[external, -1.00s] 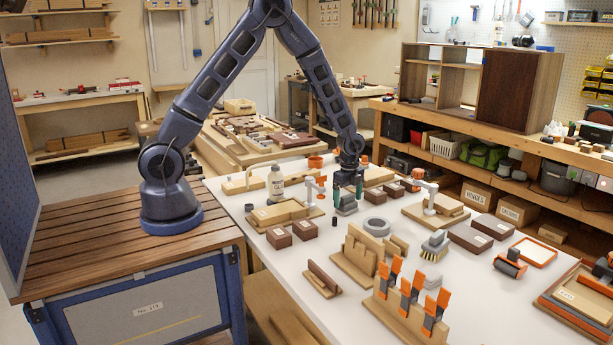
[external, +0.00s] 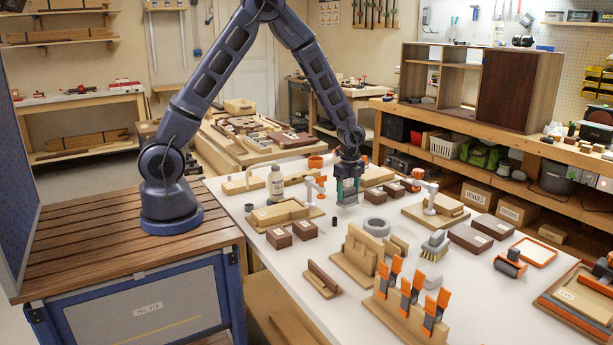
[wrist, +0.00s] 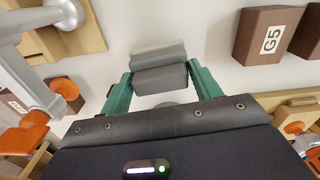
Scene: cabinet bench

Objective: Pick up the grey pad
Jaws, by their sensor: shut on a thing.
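The grey pad (external: 347,198) is a small block with rounded edges. In the wrist view the pad (wrist: 160,79) sits between the two green fingers, which touch its two ends. My gripper (external: 347,187) is shut on it and points down over the white table; the wrist view also shows the gripper (wrist: 160,82). A second grey face (wrist: 158,54) shows along the pad's far side in the wrist view; I cannot tell whether it is part of the same pad. Whether the pad is clear of the table is hard to tell.
A grey ring (external: 376,225) lies just in front of the pad. An orange-and-white clamp (external: 315,187) stands close on the left, another (external: 428,192) on the right.

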